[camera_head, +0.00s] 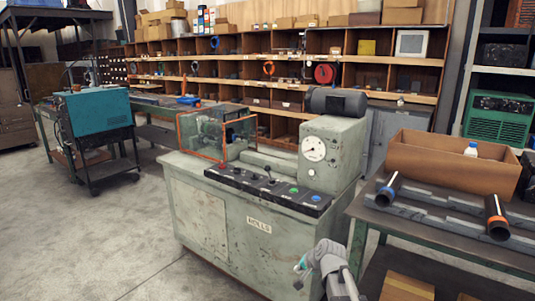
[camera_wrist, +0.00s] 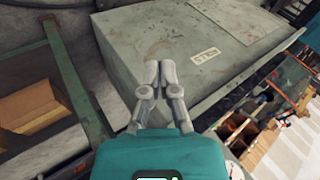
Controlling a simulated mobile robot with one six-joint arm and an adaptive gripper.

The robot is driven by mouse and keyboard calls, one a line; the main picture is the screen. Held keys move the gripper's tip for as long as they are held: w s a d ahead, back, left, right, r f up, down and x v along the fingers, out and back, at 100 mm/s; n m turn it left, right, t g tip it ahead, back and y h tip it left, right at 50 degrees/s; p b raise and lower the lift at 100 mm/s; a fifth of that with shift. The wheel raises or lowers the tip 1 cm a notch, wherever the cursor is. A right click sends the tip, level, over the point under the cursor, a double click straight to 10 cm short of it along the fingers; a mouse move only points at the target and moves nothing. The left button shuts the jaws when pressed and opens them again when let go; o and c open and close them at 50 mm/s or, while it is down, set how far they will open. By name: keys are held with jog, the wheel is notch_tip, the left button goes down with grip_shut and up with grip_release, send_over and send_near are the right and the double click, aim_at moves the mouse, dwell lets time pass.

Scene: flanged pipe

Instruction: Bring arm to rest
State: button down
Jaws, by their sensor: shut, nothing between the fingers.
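My gripper shows at the bottom of the head view, at the end of my grey arm, by the front of the green-grey machine (camera_head: 215,215). In the wrist view my gripper (camera_wrist: 160,75) has its two grey fingertips together, with nothing between them. Behind them in that view is the machine's front panel (camera_wrist: 140,35), its label upside down. In the head view two dark pipes, one at the left (camera_head: 387,190) and one at the right (camera_head: 496,217), lie on grey rails on the right bench, apart from my gripper.
A carton (camera_wrist: 38,105) sits beneath the bench. A teal machine on a cart (camera_head: 95,110) stands left. Open floor (camera_head: 110,240) lies front left.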

jog(key=s+d+f+n+g+h, duration=0.2)
jog(key=s+d+n+g, duration=0.1)
jog(key=s, duration=0.6)
jog(key=s+d+f+n+g+h, duration=0.2)
jog(key=s+d+n+g+h, duration=0.1)
jog(key=s, duration=0.7)
notch_tip(320, 180, up, 20)
jog(key=p, duration=1.9)
jog(key=shift+w+d+f, duration=0.25)
jog(key=shift+w, duration=0.1)
